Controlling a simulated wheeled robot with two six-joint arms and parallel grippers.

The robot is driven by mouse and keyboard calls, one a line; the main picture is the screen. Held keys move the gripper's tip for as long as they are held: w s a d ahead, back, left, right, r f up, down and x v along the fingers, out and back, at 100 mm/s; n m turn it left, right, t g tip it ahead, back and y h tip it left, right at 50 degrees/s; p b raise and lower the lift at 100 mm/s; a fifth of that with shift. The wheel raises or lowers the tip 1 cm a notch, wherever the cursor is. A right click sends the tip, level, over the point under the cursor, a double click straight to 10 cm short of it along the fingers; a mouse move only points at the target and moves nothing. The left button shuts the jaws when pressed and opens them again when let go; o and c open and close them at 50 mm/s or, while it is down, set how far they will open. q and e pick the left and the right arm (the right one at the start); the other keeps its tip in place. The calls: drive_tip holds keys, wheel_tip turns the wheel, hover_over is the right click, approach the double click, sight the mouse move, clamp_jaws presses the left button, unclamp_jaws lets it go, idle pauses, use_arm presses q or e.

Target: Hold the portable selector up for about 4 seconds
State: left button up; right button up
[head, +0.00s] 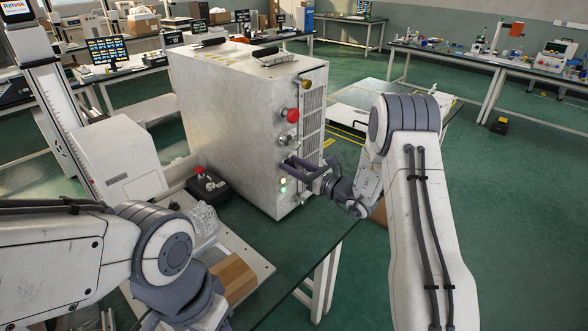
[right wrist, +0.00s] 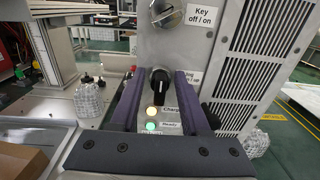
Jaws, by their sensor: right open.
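The selector (right wrist: 160,84) is a black knob on the front panel of the grey metal cabinet (head: 235,110). In the right wrist view it sits between the two purple fingers of my right gripper (right wrist: 165,85), which are apart on either side of it. I cannot tell whether either finger touches it. Its label is partly hidden by the right finger. In the head view my right gripper (head: 300,167) is at the panel and hides the selector. My left arm is at the lower left, with its gripper not visible.
A silver key switch (right wrist: 170,12) is above the selector. Lit lamps, Charge (right wrist: 152,112) and Ready (right wrist: 151,127), are below it. A red button (head: 289,114) is higher on the panel.

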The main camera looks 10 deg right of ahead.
sight(295, 166)
drive_tip(key=shift+v, duration=2.95)
